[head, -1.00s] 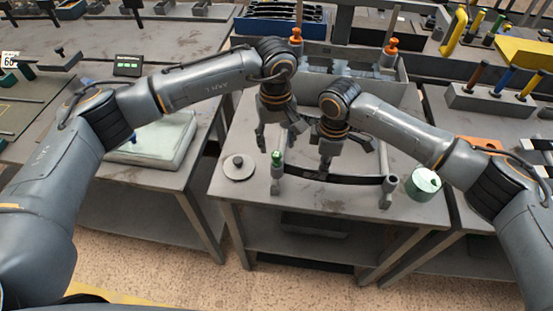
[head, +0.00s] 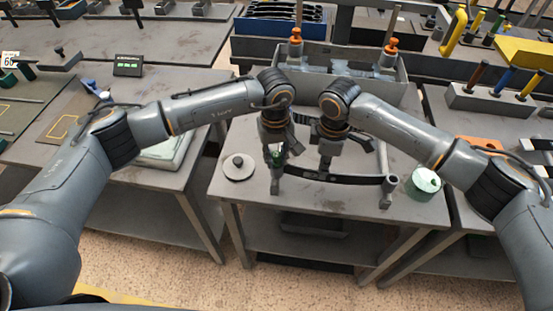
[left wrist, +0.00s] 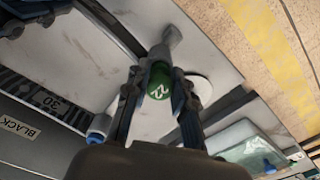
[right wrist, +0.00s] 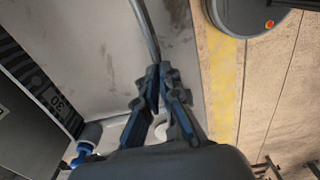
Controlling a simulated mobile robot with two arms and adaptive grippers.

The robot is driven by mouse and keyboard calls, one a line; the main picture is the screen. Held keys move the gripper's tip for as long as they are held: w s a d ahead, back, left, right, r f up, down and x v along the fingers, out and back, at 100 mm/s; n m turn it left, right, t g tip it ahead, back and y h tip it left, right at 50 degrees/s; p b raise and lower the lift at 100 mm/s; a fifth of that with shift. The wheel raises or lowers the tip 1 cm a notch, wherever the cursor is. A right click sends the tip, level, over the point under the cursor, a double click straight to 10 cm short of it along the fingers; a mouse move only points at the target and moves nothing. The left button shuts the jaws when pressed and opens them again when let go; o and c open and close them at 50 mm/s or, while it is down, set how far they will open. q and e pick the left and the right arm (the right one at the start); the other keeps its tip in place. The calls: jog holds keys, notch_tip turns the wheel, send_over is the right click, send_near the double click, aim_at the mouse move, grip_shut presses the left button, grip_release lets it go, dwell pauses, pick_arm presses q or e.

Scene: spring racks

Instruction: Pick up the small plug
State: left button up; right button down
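A small green plug (head: 278,158) with a round top marked 22 sits at the upper end of a grey post on the rack. It also shows in the left wrist view (left wrist: 158,80). My left gripper (head: 274,162) points down over it, one finger on each side; the left wrist view shows the fingers (left wrist: 159,92) apart, and firm contact cannot be made out. My right gripper (head: 324,166) is closed around a dark curved strip (head: 345,180) that spans the rack; its fingertips (right wrist: 160,82) meet there in the right wrist view.
A grey disc with a knob (head: 238,168) lies left of the rack and a pale green round weight (head: 423,183) stands right of it. A grey bin (head: 345,80) with orange-topped posts is behind. The table front (head: 320,208) is clear.

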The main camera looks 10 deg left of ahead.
pick_arm(q)
jog(key=shift+c, duration=1)
pick_arm(e)
jog(key=shift+s+f, duration=0.2)
jog(key=shift+f, duration=0.1)
pick_arm(q)
notch_tip(320, 180, up, 10)
jog(key=shift+r, duration=0.1)
jog(key=shift+o, duration=1.4)
grip_shut()
jog(key=shift+r, duration=0.6)
notch_tip(320, 180, up, 7)
send_over(277, 155)
jog(key=shift+r, duration=0.15)
dwell(0.7)
